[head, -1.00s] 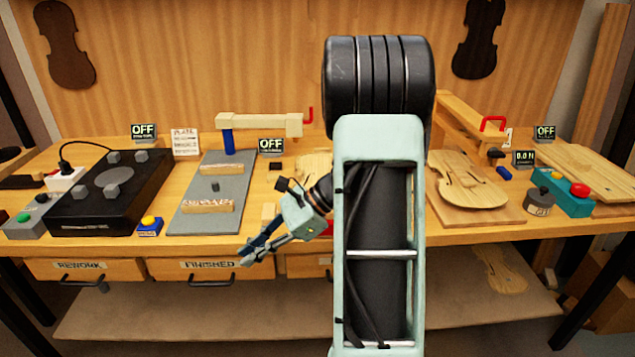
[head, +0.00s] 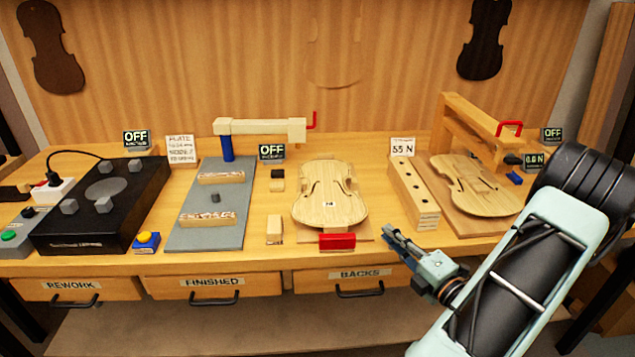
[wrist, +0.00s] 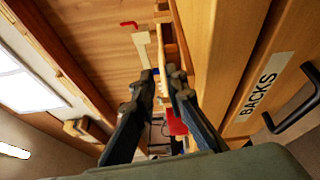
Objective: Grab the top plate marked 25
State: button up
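A pale violin-shaped plate (head: 325,185) lies at the middle of the bench with a small white label. The number on it is too small to read surely. A second violin-shaped plate (head: 475,187) lies on a board at the right, with no readable mark. My gripper (head: 391,238) is in front of the bench's front edge, right of the middle plate and apart from both plates. In the wrist view my gripper (wrist: 163,80) has its fingers spread, with nothing held between them.
A red block (head: 337,241) sits at the front of the middle plate. A wooden block with holes (head: 413,193) stands between the two plates. A wooden frame with a red handle (head: 480,125) rises behind the right plate. The BACKS drawer (head: 358,280) is shut below.

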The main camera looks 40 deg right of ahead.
aim_at(369, 225)
jog(key=w, duration=0.1)
jog(key=w+d+m, duration=0.1)
jog(key=w, duration=0.1)
jog(key=w+m+h, duration=0.1)
jog(key=shift+w+d+f, duration=0.15)
jog(key=shift+f, duration=0.25)
jog(key=w, duration=0.5)
jog(key=shift+d+r, duration=0.15)
jog(key=shift+d, duration=0.2)
grip_shut()
jog(key=shift+r, duration=0.1)
